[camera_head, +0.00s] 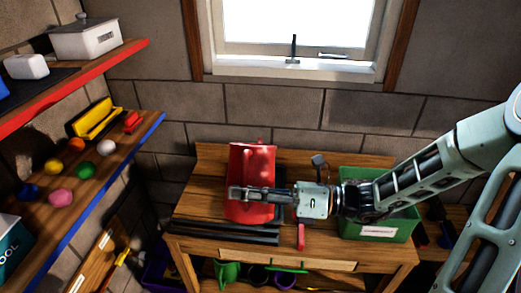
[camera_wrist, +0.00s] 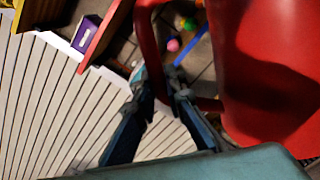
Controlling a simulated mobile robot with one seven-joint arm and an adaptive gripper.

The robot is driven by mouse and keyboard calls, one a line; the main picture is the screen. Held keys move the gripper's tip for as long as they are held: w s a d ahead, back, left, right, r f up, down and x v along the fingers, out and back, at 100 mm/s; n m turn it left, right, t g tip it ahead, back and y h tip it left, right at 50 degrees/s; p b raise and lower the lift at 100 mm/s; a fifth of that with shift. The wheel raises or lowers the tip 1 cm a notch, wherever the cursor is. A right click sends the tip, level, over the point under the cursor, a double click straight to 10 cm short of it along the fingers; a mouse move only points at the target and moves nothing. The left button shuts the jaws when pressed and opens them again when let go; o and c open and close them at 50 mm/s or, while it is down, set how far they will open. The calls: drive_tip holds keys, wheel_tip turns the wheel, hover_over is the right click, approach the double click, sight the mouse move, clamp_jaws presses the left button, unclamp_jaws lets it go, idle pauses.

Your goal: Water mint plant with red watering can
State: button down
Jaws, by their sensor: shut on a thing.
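The red watering can (camera_head: 258,162) is in front of my gripper over the left part of the wooden bench in the head view. In the wrist view its red body (camera_wrist: 275,60) fills the right side and its handle (camera_wrist: 146,45) runs down between my fingers. My gripper (camera_head: 240,193) reaches in from the right and is shut on the can's handle; the fingers also show in the wrist view (camera_wrist: 163,85). I cannot tell whether the can touches the bench. I cannot make out a mint plant in either view.
The wooden bench (camera_head: 190,207) stands under a window (camera_head: 295,25). A green bin (camera_head: 375,228) with a label is at its right, below my arm. Shelves with a red edge (camera_head: 75,87) and a blue edge (camera_head: 110,185) are at left. Green and purple items (camera_head: 228,273) sit below the bench.

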sight(242, 181)
drive_tip(key=shift+r, duration=0.15)
drive_tip(key=shift+w+r+m+p, duration=0.25)
drive_tip(key=shift+r+p, duration=0.05)
drive_tip(key=shift+r, duration=0.35)
drive_tip(key=shift+w+r+m+p, duration=0.2)
drive_tip(key=shift+r+m+p, duration=0.1)
drive_tip(key=shift+r, duration=0.45)
idle(0.5)
drive_tip(key=shift+w+r+m, duration=0.25)
drive_tip(key=shift+w+r, duration=0.05)
drive_tip(key=shift+r, duration=0.35)
drive_tip(key=shift+w+r+m, duration=0.2)
drive_tip(key=shift+w+r, duration=0.05)
drive_tip(key=shift+r, duration=0.5)
idle(0.5)
drive_tip(key=shift+w+r+m, duration=0.25)
drive_tip(key=shift+w+r, duration=0.1)
drive_tip(key=shift+r, duration=0.25)
drive_tip(key=shift+w+r+m, duration=0.25)
drive_tip(key=shift+w+r, duration=0.05)
drive_tip(key=shift+r, duration=0.3)
drive_tip(key=shift+d, duration=0.1)
idle(0.6)
